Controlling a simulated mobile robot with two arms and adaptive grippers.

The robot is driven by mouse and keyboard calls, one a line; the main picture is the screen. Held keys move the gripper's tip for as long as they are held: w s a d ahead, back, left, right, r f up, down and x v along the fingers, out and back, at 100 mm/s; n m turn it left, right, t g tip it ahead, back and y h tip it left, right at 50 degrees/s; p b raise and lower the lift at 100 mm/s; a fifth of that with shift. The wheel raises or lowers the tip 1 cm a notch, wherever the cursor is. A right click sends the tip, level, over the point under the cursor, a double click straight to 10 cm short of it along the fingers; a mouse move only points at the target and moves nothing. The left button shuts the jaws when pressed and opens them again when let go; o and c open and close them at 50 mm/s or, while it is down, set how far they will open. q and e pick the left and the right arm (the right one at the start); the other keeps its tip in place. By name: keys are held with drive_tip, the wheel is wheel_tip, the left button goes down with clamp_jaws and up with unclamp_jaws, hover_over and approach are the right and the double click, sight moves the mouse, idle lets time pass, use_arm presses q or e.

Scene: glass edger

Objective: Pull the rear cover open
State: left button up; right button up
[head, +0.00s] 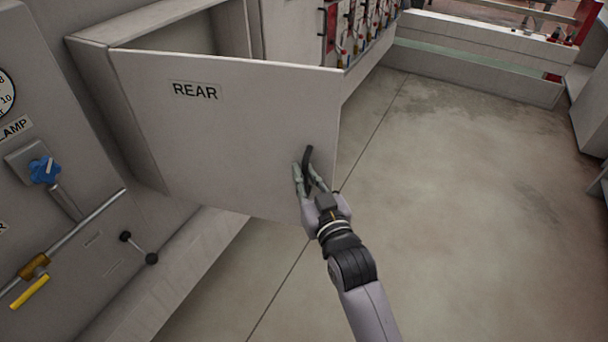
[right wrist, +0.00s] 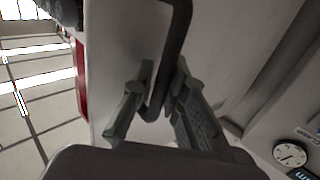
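The rear cover (head: 225,135) is a pale panel marked REAR. It stands swung out at an angle from the machine, with a dark opening behind its top edge. A dark bar handle (head: 307,158) is near its free right edge. My right gripper (head: 308,178) is at this handle. In the right wrist view the cover (right wrist: 125,50) fills the middle, and the handle (right wrist: 177,45) runs down between the two fingers (right wrist: 160,100), which are closed around its lower end. My left gripper is not in view.
The machine front at left carries a blue knob (head: 45,170), a gauge (head: 5,92), a yellow bar (head: 30,292) and a small black-ended lever (head: 138,248). Open concrete floor (head: 450,200) lies to the right of the cover. A low pale barrier (head: 480,60) stands at the back.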

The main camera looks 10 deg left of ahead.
drive_tip(key=o, duration=0.4)
drive_tip(key=shift+c, duration=0.2)
drive_tip(key=v, duration=1.2)
drive_tip(key=shift+f, duration=0.1)
